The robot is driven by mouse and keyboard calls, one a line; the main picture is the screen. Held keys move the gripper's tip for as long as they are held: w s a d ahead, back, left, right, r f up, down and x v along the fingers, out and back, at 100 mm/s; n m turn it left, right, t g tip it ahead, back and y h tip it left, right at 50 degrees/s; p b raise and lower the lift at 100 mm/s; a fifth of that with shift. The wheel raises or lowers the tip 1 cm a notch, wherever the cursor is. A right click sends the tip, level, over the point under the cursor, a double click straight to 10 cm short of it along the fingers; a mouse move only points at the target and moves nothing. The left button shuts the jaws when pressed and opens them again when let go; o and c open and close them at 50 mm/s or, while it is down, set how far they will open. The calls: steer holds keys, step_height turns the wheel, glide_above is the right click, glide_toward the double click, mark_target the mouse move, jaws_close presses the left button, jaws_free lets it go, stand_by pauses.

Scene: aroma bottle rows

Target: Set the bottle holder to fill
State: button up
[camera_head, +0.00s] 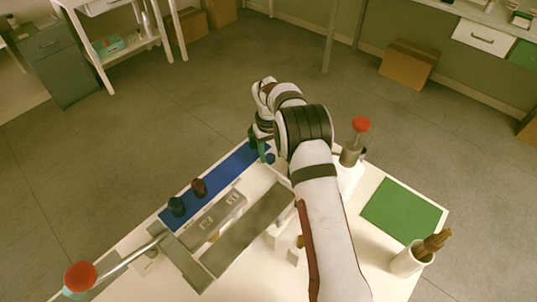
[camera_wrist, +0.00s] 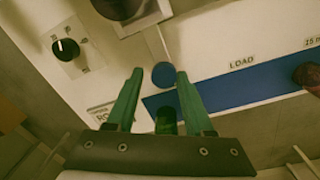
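My gripper (camera_head: 259,146) is over the far end of the blue strip (camera_head: 228,174). In the wrist view its two green fingers (camera_wrist: 160,78) are spread apart. A round blue piece (camera_wrist: 163,75) shows between the fingertips; it also shows in the head view (camera_head: 269,157). A dark green item (camera_wrist: 166,119) shows between the fingers nearer the palm. Whether either finger touches them I cannot tell. The strip is labelled "LOAD" (camera_wrist: 241,62), and another label is partly cut off. I cannot make out a fill label or tell which part is the bottle holder.
A dark teal bottle (camera_head: 176,206) and a brown one (camera_head: 199,187) stand on the strip. A black dial (camera_wrist: 66,49), a red-topped post (camera_head: 361,125) and a green mat (camera_head: 402,209) are nearby.

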steer(key=o, duration=0.3)
steer(key=shift+o, duration=0.2)
step_height(320, 180, up, 16)
steer(key=shift+s+a, duration=0.2)
steer(key=shift+a, duration=0.25)
steer(key=s+d+r+m, duration=0.25)
steer(key=s+r, duration=0.45)
steer(key=s, duration=0.4)
steer(key=s+f+m+y, duration=0.1)
steer(key=s+f+m, duration=0.1)
steer(key=s, duration=1.2)
steer(key=s+f+m+y, duration=0.1)
steer(key=s+m, duration=0.3)
steer(key=s, duration=1)
steer(key=shift+s+d+f+m, duration=0.15)
steer(key=shift+s+f+m, duration=0.15)
steer(key=shift+f, duration=0.45)
